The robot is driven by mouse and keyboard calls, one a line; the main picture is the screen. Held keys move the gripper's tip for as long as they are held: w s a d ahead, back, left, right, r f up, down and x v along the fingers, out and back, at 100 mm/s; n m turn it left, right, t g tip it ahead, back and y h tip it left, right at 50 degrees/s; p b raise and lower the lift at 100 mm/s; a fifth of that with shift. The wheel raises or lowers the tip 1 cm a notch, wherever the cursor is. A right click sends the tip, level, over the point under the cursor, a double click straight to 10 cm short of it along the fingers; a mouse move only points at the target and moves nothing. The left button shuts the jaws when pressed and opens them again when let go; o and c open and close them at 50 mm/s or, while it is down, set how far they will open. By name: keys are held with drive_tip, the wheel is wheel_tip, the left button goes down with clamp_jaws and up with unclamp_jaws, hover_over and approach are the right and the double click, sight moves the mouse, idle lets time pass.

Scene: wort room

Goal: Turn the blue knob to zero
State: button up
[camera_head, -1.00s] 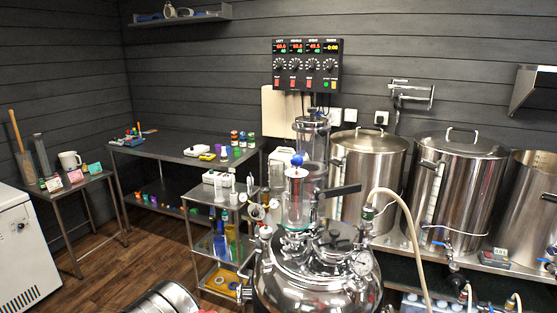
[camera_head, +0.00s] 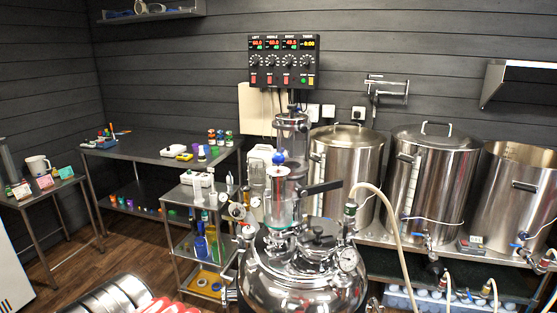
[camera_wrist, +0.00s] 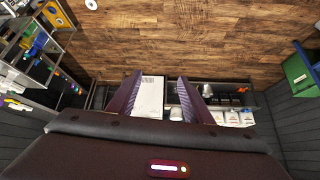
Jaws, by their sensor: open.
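A round blue knob (camera_head: 278,158) sits on top of the glass column (camera_head: 282,195) of the steel vessel (camera_head: 305,275) in the head view. I cannot read any scale or zero mark on it. Small blue valve handles (camera_head: 441,240) also show at the steel pots. My gripper (camera_wrist: 159,80) shows in the wrist view with its two dark purple fingers apart and nothing held between them. Beyond them lie a wood floor and a white box (camera_wrist: 150,97). The blue knob is not seen in the wrist view.
A control box (camera_head: 284,62) with several dials hangs on the wall. Steel pots (camera_head: 430,175) stand on the right. Some floor is free at left.

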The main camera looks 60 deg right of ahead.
drive_tip(key=w+d+r+t, duration=0.2)
drive_tip(key=w+r+t, duration=0.2)
drive_tip(key=w+r, duration=0.45)
drive_tip(key=w+d+r+m+t+h, duration=0.2)
drive_tip(key=w+d+r+m+h, duration=0.25)
drive_tip(key=d, duration=0.45)
drive_tip(key=w+d+r+m+t+h, duration=0.1)
drive_tip(key=w+d+r+t+h, duration=0.15)
drive_tip(key=w+d+r, duration=0.4)
drive_tip(key=d+m+g+h, duration=0.4)
drive_tip(key=d+h, duration=0.3)
drive_tip(key=d, duration=0.6)
drive_tip(key=m+g+h, duration=0.4)
drive_tip(key=m+g, duration=0.5)
drive_tip(key=g, duration=0.9)
approach(273, 160)
drive_tip(key=a, duration=0.2)
drive_tip(key=shift+w+r, duration=0.1)
drive_tip(key=shift+w, duration=0.2)
drive_tip(key=shift+d, duration=0.2)
drive_tip(key=x, duration=1.3)
drive_tip(key=shift+s+d+f, duration=0.15)
drive_tip(key=shift+d+f, duration=0.05)
drive_tip(key=shift+d, duration=0.1)
